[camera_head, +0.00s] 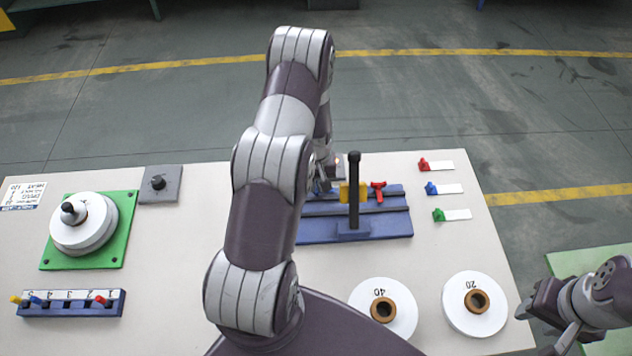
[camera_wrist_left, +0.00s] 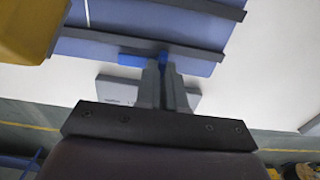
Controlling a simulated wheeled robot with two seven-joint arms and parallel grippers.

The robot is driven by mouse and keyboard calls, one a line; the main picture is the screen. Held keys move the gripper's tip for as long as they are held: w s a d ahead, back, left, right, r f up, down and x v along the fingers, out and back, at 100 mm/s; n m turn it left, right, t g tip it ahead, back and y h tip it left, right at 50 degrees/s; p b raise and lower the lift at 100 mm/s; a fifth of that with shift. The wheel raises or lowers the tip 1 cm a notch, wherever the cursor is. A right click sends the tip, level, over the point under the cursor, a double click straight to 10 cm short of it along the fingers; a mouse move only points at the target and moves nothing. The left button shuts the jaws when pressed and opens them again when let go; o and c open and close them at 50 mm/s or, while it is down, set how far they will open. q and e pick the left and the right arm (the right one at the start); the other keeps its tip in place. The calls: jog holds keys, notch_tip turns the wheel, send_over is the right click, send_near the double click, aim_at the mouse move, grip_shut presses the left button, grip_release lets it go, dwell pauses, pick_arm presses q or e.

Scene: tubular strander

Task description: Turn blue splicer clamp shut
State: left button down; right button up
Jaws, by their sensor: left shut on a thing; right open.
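The blue splicer base (camera_head: 385,225) sits near the middle of the table. It carries a black upright post (camera_head: 354,205) with a yellow block (camera_head: 345,191) and a red clamp handle (camera_head: 378,187). My left gripper (camera_head: 322,182) is at the splicer's left back part, largely hidden by my left arm. In the left wrist view, its fingers (camera_wrist_left: 164,72) are shut on the small blue clamp (camera_wrist_left: 133,59), which lies by the dark rail; the clamp's exact angle is hard to tell. My right gripper (camera_head: 545,318) is open and empty, beyond the table's right edge.
Red, blue and green tagged pieces (camera_head: 432,189) lie at the right. White reels (camera_head: 455,316) (camera_head: 360,298) lie at the front. A green plate (camera_head: 118,238) with a white reel, a numbered blue rack (camera_head: 75,309) and a grey block (camera_head: 172,193) are at the left.

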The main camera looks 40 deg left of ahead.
pick_arm(q)
jog(key=m+b, duration=0.1)
jog(key=m, duration=0.2)
jog(key=shift+m, duration=0.3)
jog(key=m+b, duration=0.1)
jog(key=m, duration=0.4)
jog(key=shift+b, duration=0.3)
jog(key=m, duration=0.5)
jog(key=shift+b, duration=0.35)
jog(key=shift+w+r+m, duration=0.1)
jog(key=shift+m, duration=2)
jog(key=c, duration=1.2)
grip_release()
jog(key=shift+c, duration=0.2)
jog(key=shift+b, duration=0.3)
